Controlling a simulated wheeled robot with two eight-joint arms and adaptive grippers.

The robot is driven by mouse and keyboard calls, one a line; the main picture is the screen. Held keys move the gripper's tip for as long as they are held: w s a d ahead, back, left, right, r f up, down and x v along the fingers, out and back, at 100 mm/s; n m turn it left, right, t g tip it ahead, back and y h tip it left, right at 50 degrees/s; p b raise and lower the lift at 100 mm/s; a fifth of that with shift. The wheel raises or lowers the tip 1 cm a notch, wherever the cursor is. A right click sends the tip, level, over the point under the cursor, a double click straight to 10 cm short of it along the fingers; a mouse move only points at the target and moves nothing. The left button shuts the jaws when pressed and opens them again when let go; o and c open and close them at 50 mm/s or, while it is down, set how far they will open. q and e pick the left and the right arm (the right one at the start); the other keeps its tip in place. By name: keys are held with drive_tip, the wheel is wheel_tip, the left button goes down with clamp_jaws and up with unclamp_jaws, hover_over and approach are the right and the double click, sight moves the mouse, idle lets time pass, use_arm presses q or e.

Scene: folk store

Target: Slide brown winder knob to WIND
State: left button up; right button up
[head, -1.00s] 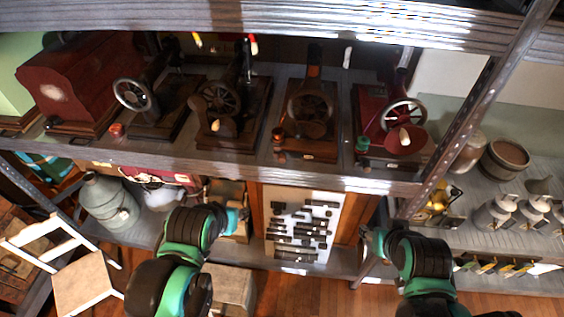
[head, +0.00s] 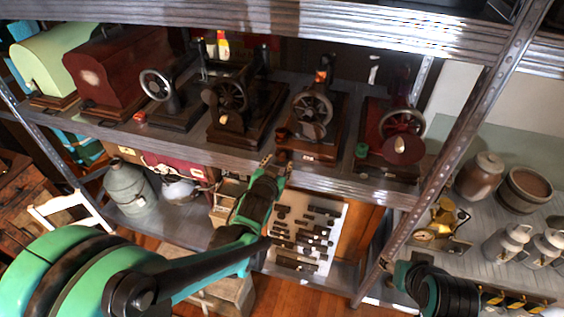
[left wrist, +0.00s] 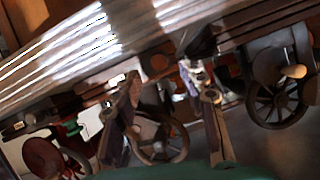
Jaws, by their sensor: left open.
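Several dark hand-crank sewing machines stand in a row on the shelf in the head view. Small coloured knobs sit at their bases: red (head: 140,117), brown (head: 282,134) and green (head: 361,150). The brown one is at the front left of the third machine (head: 312,108). My left gripper (head: 275,163) is open and empty, in front of the shelf edge just below the brown knob. In the left wrist view its two fingers (left wrist: 168,108) are spread, with a spoked wheel (left wrist: 158,140) behind them. The WIND marking is not readable. My right gripper (head: 388,264) is low at the right, its jaws unclear.
The shelf's metal front edge (head: 340,182) runs right below the machines. A slanted perforated upright (head: 455,125) stands to the right. Another shelf (head: 400,38) hangs above. Red (head: 130,68) and green (head: 55,55) cases stand at the left.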

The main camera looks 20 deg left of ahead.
sight(282, 158)
use_arm(q)
drive_tip(key=shift+x, duration=2.15)
